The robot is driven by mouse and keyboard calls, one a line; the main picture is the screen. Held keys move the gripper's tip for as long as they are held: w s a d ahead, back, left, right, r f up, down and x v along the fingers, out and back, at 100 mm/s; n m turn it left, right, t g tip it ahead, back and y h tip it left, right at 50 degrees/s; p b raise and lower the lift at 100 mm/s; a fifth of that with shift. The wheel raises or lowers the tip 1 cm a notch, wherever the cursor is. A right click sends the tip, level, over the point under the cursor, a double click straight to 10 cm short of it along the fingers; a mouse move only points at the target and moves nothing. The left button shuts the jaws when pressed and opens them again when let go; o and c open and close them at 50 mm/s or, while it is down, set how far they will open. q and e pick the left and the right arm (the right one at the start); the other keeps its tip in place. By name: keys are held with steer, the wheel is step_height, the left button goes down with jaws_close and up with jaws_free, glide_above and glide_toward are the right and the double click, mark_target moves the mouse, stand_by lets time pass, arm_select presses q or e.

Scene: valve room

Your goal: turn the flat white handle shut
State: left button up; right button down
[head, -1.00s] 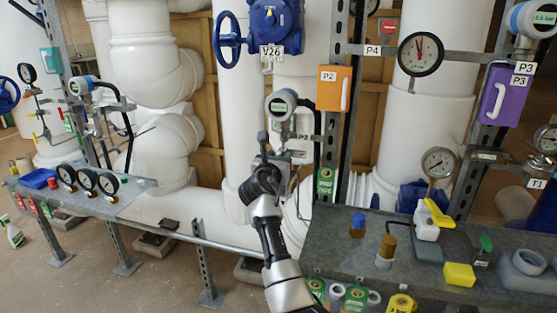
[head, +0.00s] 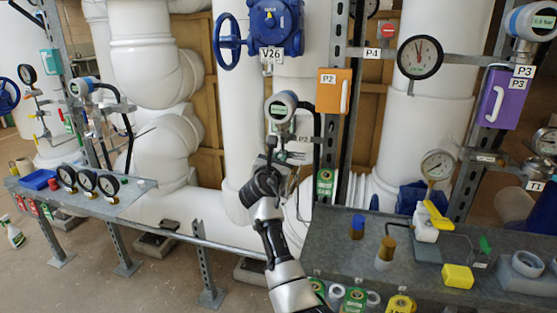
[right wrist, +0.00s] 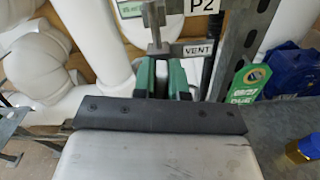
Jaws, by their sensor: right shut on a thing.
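My right gripper (head: 276,154) is raised at the pipework below the round digital gauge (head: 281,107). In the right wrist view its two green-padded fingers (right wrist: 162,78) are closed on a narrow pale piece, the flat white handle (right wrist: 162,70). Most of the handle is hidden between the fingers. A metal valve stem (right wrist: 158,32) stands just above and behind the fingers. My left gripper is not in the head view.
A steel upright with an orange P2 box (head: 333,90) stands close to the right of the gripper. A grey bench (head: 345,245) with bottles and a yellow block (head: 458,276) is at lower right. Large white pipes (head: 237,90) stand behind. A gauge shelf (head: 125,203) is at left.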

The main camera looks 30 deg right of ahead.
steer(key=m, duration=0.3)
steer(key=shift+f+m, duration=0.1)
steer(key=shift+m, duration=0.3)
steer(key=m, duration=0.3)
steer(key=shift+s+d+f+m+b, duration=0.1)
steer(key=shift+f+m+b, duration=0.05)
steer(key=shift+m+b, duration=0.2)
steer(key=m+b, duration=0.2)
steer(key=m, duration=0.2)
steer(key=shift+f, duration=0.15)
steer(key=shift+m+b, duration=0.8)
steer(key=shift+m, duration=1.15)
steer(key=c, duration=1.2)
jaws_free()
steer(key=shift+o, duration=0.2)
steer(key=v, duration=1)
steer(key=shift+s+a, duration=0.25)
steer(key=shift+a, duration=0.05)
